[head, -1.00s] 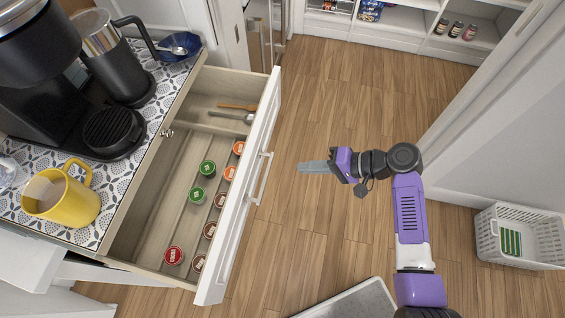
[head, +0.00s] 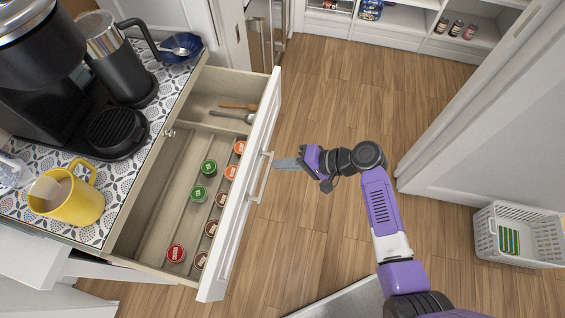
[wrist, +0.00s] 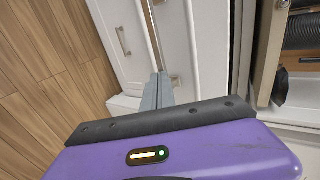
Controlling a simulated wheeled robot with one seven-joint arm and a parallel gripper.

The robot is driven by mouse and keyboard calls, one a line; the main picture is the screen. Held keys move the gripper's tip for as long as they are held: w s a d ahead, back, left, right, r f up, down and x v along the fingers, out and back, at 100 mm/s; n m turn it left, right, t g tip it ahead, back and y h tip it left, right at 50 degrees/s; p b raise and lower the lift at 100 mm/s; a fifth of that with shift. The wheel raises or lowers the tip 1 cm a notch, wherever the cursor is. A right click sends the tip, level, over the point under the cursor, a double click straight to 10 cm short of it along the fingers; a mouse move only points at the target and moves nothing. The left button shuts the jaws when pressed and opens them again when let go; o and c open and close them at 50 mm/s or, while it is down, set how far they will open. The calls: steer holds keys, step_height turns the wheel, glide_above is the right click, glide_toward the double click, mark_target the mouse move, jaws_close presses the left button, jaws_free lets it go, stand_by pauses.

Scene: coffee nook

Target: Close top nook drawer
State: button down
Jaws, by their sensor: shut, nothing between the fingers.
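The top nook drawer (head: 238,196) stands pulled out from the counter in the head view. Its white front faces right and carries a metal bar handle (head: 262,177). Inside are several coffee pods (head: 199,194) and, in the far compartment, spoon-like utensils (head: 238,112). My gripper (head: 276,164) is shut and empty, with its fingertips at or very near the handle; I cannot tell whether they touch. In the wrist view the shut grey fingers (wrist: 158,88) point toward white drawer fronts.
On the patterned counter (head: 137,172) stand a coffee machine (head: 50,95), a yellow mug (head: 72,200) and a blue bowl (head: 178,48). A white basket (head: 487,238) sits on the floor at right. The wood floor (head: 330,95) beyond my arm is clear.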

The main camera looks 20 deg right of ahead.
steer(key=w+a+b, duration=0.3)
steer(key=w+a, duration=0.3)
steer(key=a, duration=0.3)
steer(key=w+a+b, duration=0.4)
steer(key=w+a, duration=0.3)
steer(key=a, duration=0.2)
steer(key=w+a+b, duration=0.4)
steer(key=w+a, duration=0.3)
steer(key=a, duration=0.2)
steer(key=shift+a+f, duration=0.1)
steer(key=shift+a, duration=0.15)
steer(key=shift+w+a, duration=0.3)
steer(key=shift+a, duration=0.1)
steer(key=shift+r, duration=0.2)
steer(key=shift+a+r, duration=0.1)
steer(key=shift+a, duration=0.1)
